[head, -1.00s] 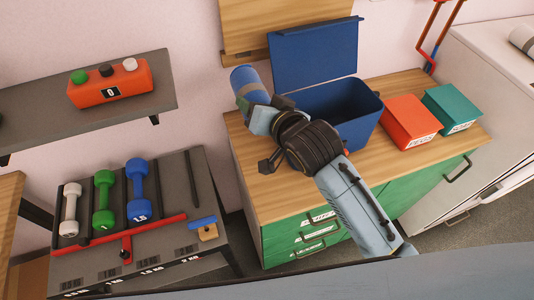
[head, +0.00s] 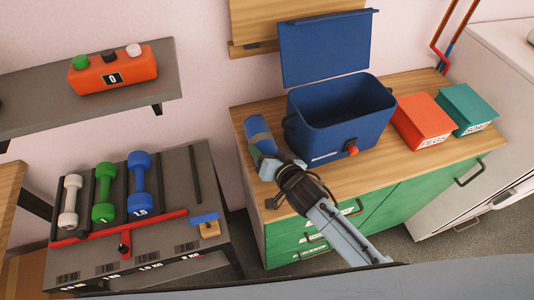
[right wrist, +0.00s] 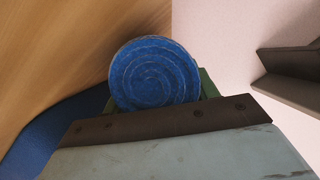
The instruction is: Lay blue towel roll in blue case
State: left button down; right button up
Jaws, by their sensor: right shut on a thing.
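The blue towel roll (head: 259,133) with a grey band is in my right gripper (head: 266,160), to the left of the blue case in the head view. The right wrist view shows the roll's spiral end (right wrist: 154,74) beyond the gripper body. My right gripper is shut on the roll. The blue case (head: 345,128) stands open on the wooden counter, its lid raised (head: 325,48) behind it and a red knob (head: 351,150) on its front. Its visible interior looks empty. My left gripper is not in view.
The wooden counter (head: 410,168) has green drawers below. A red box (head: 423,121) and a teal box (head: 468,108) stand right of the case. At left are a dumbbell rack (head: 185,165) and a shelf (head: 60,112) with an orange block.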

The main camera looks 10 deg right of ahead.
jog(key=shift+f, duration=0.25)
jog(key=shift+f, duration=0.2)
jog(key=o, duration=1.1)
